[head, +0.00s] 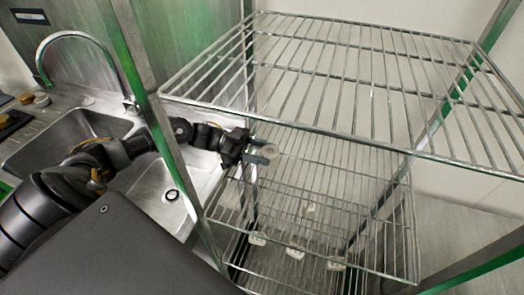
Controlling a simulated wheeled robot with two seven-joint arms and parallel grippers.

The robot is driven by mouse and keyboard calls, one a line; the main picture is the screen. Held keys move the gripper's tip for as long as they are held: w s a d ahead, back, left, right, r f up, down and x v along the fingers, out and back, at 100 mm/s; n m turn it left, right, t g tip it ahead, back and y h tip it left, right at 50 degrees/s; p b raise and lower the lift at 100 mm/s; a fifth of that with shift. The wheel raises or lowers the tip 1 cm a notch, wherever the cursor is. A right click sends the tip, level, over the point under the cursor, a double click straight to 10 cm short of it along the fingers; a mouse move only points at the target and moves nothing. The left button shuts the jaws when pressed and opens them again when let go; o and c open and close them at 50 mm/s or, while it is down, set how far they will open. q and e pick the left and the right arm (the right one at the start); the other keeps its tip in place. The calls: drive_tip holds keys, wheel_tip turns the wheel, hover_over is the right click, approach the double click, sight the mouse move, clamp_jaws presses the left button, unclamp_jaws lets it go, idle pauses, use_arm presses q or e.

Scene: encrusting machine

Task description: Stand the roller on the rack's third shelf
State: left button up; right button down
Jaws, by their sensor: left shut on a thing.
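The wire rack (322,130) fills the middle and right, with its top shelf nearest and more wire shelves below. My left arm reaches in from the left, past the rack's front left post. My left gripper (263,153) is between the top shelf and the shelf below it, near the rack's left side. My right gripper is out of view.
A steel sink (75,135) with a curved tap (75,35) stands on the left. Metal posts frame the rack. Several small white pieces show low in the rack. The top shelf looks empty, and the lower shelf has clear room to the right of my gripper.

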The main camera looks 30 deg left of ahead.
use_arm(q)
drive_tip(key=shift+f, duration=0.1)
drive_tip(key=o, duration=1)
drive_tip(key=shift+c, duration=0.2)
drive_tip(key=shift+o, duration=0.4)
drive_tip(key=shift+a, duration=0.2)
drive_tip(key=b+v, duration=0.5)
drive_tip(key=v, duration=0.6)
drive_tip(key=shift+s+a, duration=0.15)
drive_tip(key=shift+a, duration=0.15)
